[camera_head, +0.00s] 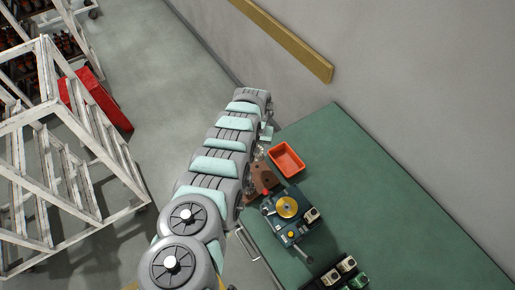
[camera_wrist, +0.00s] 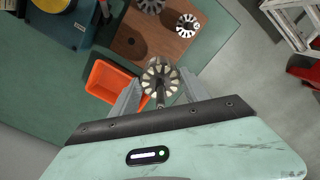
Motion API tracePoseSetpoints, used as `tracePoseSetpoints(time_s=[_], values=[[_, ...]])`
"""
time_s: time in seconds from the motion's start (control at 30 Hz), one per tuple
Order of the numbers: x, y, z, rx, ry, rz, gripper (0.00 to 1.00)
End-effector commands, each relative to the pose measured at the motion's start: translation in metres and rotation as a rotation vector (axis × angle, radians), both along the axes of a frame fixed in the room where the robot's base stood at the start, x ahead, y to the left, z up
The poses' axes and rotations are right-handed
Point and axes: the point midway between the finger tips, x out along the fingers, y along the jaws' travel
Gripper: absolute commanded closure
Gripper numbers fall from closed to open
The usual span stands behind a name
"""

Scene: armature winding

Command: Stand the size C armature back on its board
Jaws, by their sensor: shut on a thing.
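My gripper (camera_wrist: 157,88) is shut on an armature (camera_wrist: 160,78), a dark slotted rotor with pale segments around its end face and a shaft. The armature is seen nearly end-on between the two fingers; its size mark cannot be read. The brown board (camera_wrist: 168,42) lies beyond it in the wrist view, with a smaller armature (camera_wrist: 187,26) near its right side and another (camera_wrist: 150,4) at the top edge. A dark round spot shows on the board's left part. In the head view the board (camera_head: 262,182) is partly hidden by my arm.
An orange bin (camera_wrist: 103,80) is beside the held armature in the wrist view; it also shows in the head view (camera_head: 287,160). A winding machine (camera_head: 287,207) stands by the board. The green table (camera_head: 345,165) is clear at right. White shelving (camera_head: 60,150) stands left.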

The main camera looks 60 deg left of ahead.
Motion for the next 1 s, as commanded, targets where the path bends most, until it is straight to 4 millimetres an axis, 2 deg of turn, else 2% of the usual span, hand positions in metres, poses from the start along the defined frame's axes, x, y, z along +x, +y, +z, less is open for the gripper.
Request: tracePoseSetpoints(time_s=[0.47, 0.53, 1.0], values=[[0.001, 0.001, -0.048, 0.003, -0.002, 0.0, 1.0], [0.001, 0.001, -0.039, 0.003, -0.002, -0.001, 1.0], [0.001, -0.001, -0.038, 0.002, 0.0, -0.001, 1.0]])
